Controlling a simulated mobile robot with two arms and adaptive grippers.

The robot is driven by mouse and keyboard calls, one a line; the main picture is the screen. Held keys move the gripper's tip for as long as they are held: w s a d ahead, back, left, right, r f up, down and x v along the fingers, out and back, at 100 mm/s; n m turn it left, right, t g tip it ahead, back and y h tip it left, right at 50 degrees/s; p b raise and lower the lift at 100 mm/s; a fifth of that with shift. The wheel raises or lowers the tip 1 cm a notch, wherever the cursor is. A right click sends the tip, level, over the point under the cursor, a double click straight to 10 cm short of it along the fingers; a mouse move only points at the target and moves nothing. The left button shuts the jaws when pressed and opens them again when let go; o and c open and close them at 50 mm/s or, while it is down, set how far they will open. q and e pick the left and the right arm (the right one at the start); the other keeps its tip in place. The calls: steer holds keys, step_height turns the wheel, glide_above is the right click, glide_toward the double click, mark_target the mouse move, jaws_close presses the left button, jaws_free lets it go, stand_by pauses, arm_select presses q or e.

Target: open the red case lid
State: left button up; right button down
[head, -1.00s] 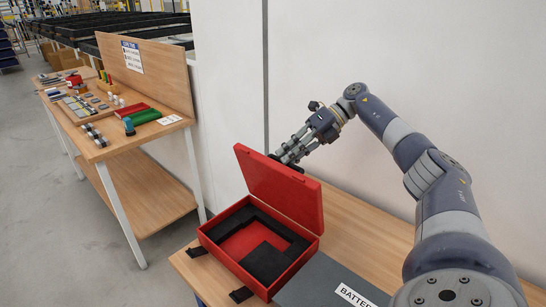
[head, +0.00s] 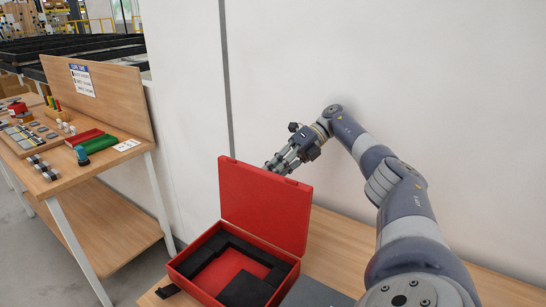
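The red case (head: 182,276) stands on the wooden table in the head view, at the lower middle. Its lid (head: 264,205) stands up, roughly upright and leaning a little back from the case. Inside is black foam with a cut-out that shows red floor. My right gripper (head: 277,168) is behind the lid's top edge, at its middle. The lid's edge partly overlaps the fingertips, so I cannot tell whether they touch it or how far apart they are. My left gripper is not in view.
A grey mat (head: 315,295) lies right of the case. Bare tabletop (head: 340,245) is behind and right of it, against a pale wall (head: 300,70). At left, a separate workbench (head: 110,160) holds small parts, with a floor gap between.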

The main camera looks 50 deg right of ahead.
steer(key=c, duration=1.7)
jaws_free()
steer(key=shift+s+a+f, duration=0.15)
steer(key=shift+a+f, duration=0.05)
steer(key=shift+f, duration=0.65)
steer(key=shift+o, duration=0.2)
steer(key=shift+w+d+r, duration=0.1)
steer(key=shift+w+r, duration=0.05)
steer(key=shift+w, duration=0.15)
steer(key=shift+r, duration=0.15)
step_height(320, 180, up, 10)
steer(key=shift+f, duration=0.2)
steer(key=shift+r, duration=0.1)
